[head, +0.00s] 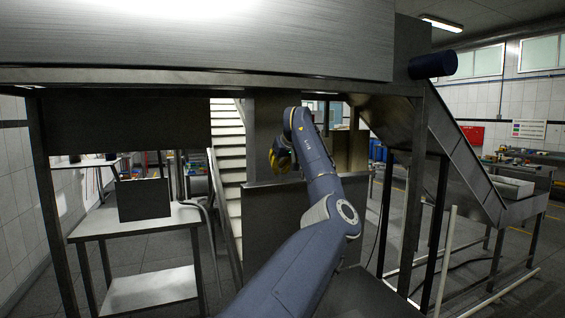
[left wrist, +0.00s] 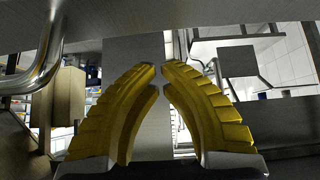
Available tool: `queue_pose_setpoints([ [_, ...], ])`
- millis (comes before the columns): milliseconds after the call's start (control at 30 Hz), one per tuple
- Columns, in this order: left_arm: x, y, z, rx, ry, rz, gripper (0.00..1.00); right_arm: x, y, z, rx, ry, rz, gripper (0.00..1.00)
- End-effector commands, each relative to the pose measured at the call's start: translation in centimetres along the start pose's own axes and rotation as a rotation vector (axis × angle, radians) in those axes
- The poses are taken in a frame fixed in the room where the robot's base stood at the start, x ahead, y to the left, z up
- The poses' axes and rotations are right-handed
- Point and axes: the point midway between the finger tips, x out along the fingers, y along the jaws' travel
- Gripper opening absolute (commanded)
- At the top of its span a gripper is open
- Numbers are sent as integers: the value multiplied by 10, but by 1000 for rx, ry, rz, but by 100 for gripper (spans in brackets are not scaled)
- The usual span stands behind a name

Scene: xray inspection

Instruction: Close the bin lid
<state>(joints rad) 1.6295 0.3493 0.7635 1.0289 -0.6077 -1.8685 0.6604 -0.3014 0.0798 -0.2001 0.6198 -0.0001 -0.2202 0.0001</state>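My left gripper (head: 280,157), with yellow fingers, is raised in the middle of the head view. In the left wrist view its two fingertips (left wrist: 160,72) come close together with a narrow gap, and nothing is between them. A flat grey panel (head: 262,220) stands upright below and behind the left arm; it may be the bin lid, but I cannot tell for sure. A dark flat surface (head: 362,297) lies low in front of it, partly hidden by my arm. No bin is clearly recognisable. My right gripper is in neither view.
A large metal housing (head: 200,42) spans the space overhead on a steel frame. A metal table (head: 190,221) with a dark upright panel (head: 143,199) stands at the left. Stairs (head: 228,150) rise behind. A sloped metal chute (head: 455,170) is at the right.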

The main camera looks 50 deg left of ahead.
Motion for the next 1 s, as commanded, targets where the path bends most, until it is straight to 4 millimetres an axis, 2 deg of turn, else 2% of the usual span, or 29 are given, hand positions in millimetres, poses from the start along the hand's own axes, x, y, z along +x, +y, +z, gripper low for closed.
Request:
queue_pose_setpoints([
  [100,18,-1,0,1,-1,-3,0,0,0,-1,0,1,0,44],
  [533,-6,0,27,0,0,0,0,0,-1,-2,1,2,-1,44],
  [1000,-9,0,32,0,0,0,0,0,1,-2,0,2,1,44],
])
